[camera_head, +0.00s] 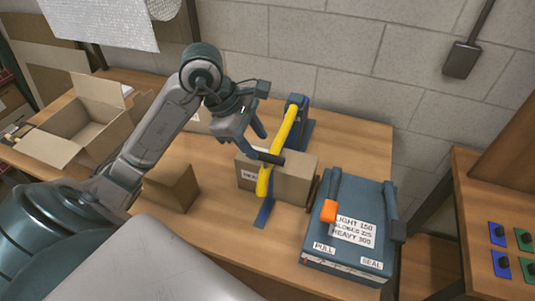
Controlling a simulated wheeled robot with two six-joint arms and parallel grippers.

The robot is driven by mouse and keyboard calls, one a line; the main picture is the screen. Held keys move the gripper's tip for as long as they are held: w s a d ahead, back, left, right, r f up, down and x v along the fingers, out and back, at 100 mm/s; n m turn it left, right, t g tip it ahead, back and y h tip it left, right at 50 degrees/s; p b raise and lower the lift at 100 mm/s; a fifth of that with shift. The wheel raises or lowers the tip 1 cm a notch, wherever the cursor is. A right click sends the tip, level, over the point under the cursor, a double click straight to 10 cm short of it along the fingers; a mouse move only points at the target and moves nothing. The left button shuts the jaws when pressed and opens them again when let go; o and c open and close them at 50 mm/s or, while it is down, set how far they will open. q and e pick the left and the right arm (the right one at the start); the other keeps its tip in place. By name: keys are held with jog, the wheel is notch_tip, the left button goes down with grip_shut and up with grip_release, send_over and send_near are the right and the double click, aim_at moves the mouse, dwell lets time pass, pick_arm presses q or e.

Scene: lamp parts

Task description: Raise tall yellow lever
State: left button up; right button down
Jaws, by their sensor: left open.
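The tall yellow lever (281,143) is in the middle of the table. It slopes from a dark blue upright (297,106) at the back down to a low rounded front end. A flat blue base strip (265,212) shows under that front end. My left gripper (270,147) is open at the lever's left side, around its lower middle. One dark finger reaches across the lever, and the other is behind it to the left. I cannot tell whether either finger touches the lever. My right gripper is not in view.
A blue sealer (367,193) with an orange-tipped handle (329,210) is to the right. An open carton (78,128) and a small box (171,190) are to the left. A block wall (350,60) closes the back.

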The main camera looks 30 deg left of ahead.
aim_at(265, 154)
pick_arm(q)
jog(key=shift+p+x, duration=0.65)
jog(key=shift+x, duration=2.75)
jog(key=shift+c, duration=0.2)
grip_shut()
